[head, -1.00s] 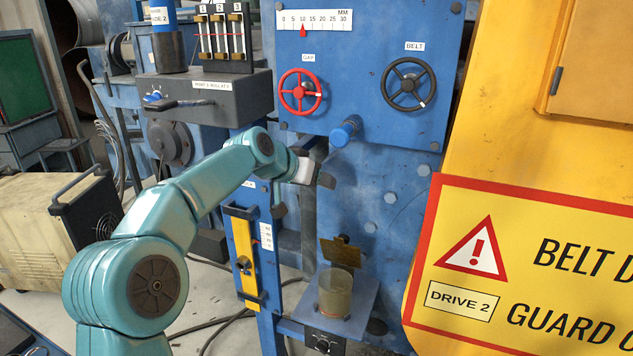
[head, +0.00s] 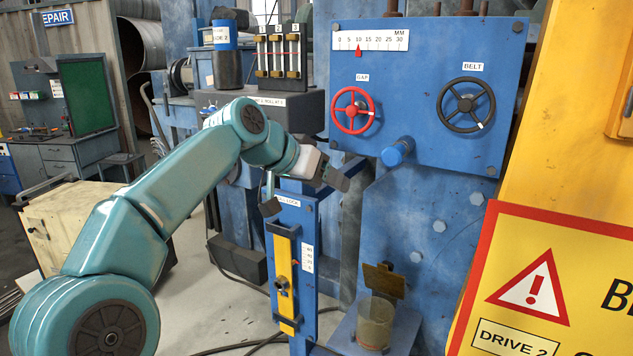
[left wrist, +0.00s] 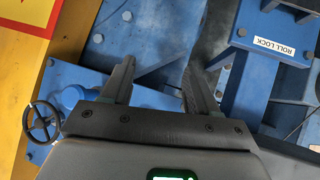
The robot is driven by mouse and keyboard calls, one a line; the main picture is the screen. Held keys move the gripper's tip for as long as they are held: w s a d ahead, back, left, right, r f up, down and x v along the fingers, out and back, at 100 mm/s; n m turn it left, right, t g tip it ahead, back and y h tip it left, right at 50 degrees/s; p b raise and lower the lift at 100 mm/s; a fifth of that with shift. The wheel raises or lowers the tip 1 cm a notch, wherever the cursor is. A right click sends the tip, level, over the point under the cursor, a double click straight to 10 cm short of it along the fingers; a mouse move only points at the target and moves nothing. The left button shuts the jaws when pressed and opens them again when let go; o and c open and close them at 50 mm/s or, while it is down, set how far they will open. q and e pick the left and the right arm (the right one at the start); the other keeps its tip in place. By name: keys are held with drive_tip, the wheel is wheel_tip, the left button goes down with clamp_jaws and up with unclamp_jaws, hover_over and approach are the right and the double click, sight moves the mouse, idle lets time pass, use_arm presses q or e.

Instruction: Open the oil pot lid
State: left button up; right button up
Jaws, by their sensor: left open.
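In the head view, a cloudy see-through pot (head: 375,323) stands upright on a small blue shelf low on the blue machine. A brass-coloured plate (head: 383,279) stands raised at the pot's back edge. I cannot tell for sure that it is the pot's lid. My left gripper (head: 305,194) is open and empty, above and left of the pot, near the roll lock post, and apart from the pot. In the left wrist view the two dark fingers (left wrist: 160,78) are spread with nothing between them. The pot does not show clearly there. My right gripper is not in view.
A red handwheel (head: 353,110), a black handwheel (head: 466,104) and a blue knob (head: 398,152) stick out of the panel above the pot. The roll lock post (head: 297,235) has a yellow slide (head: 284,278). A yellow guard (head: 540,130) borders the right.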

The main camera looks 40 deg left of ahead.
use_arm(q)
drive_tip(key=v, duration=0.2)
drive_tip(key=shift+s+r, duration=0.2)
drive_tip(key=shift+s, duration=0.1)
drive_tip(key=shift+w, duration=0.1)
